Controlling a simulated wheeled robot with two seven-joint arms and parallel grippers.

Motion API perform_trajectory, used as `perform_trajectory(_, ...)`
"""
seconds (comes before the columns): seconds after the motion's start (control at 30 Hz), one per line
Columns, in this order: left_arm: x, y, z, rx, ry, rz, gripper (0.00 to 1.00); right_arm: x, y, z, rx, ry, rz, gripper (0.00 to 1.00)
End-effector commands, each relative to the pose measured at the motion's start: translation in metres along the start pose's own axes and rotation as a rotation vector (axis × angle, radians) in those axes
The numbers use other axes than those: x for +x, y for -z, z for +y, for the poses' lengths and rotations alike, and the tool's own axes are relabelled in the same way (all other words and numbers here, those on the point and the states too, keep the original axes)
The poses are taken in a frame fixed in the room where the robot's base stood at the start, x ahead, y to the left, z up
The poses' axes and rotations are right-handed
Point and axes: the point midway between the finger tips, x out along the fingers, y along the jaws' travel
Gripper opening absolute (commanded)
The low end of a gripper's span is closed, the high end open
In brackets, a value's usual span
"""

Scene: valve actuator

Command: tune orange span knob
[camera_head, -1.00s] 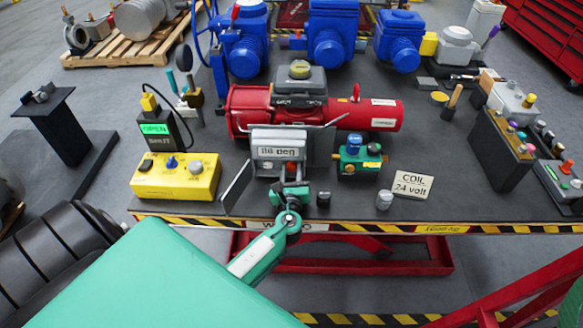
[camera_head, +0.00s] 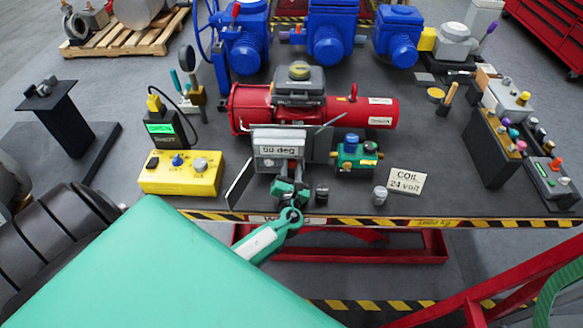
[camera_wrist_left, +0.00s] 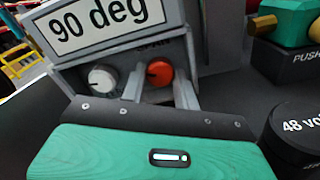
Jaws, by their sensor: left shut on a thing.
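The orange span knob (camera_wrist_left: 158,72) is on the lower front of a grey control box (camera_head: 263,140), right of a white knob (camera_wrist_left: 102,79) in the left wrist view. The box's display (camera_wrist_left: 95,25) reads "90 deg"; it also shows in the head view (camera_head: 279,150). My left gripper (camera_wrist_left: 160,84) is shut on the orange knob, one finger on each side. In the head view, my left gripper (camera_head: 285,180) reaches the box from the front and largely hides the knob. My right gripper is out of view.
A yellow box (camera_head: 180,175) stands left and a green-and-blue valve (camera_head: 357,155) right of the control box. Small dark (camera_head: 322,195) and grey (camera_head: 380,195) cylinders and a coil sign (camera_head: 405,182) are near the front edge. A red cylinder (camera_head: 360,112) lies behind.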

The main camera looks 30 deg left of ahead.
Motion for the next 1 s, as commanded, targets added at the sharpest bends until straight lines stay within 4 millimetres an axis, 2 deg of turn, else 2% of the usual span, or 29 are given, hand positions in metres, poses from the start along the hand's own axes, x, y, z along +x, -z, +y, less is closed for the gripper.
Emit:
perform_trajectory(0.4, -0.001, 0.001, -0.001, 0.009, 0.001, 0.002, 0.08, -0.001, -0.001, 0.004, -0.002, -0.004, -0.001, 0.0)
perform_trajectory(0.43, -0.001, 0.001, -0.001, 0.009, 0.001, 0.002, 0.33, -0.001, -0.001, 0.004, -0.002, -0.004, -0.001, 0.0)
perform_trajectory(0.47, -0.001, 0.001, -0.001, 0.009, 0.001, 0.002, 0.39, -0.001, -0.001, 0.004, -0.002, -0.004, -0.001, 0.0)
perform_trajectory(0.5, -0.001, 0.001, -0.001, 0.009, 0.001, 0.001, 0.4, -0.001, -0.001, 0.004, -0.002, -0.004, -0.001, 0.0)
perform_trajectory(0.83, -0.004, 0.002, -0.001, 0.008, 0.001, 0.001, 0.4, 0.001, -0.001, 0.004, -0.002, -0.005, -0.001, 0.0)
perform_trajectory(1.0, -0.026, 0.003, -0.002, 0.006, 0.002, 0.001, 0.4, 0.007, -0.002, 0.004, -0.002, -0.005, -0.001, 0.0)
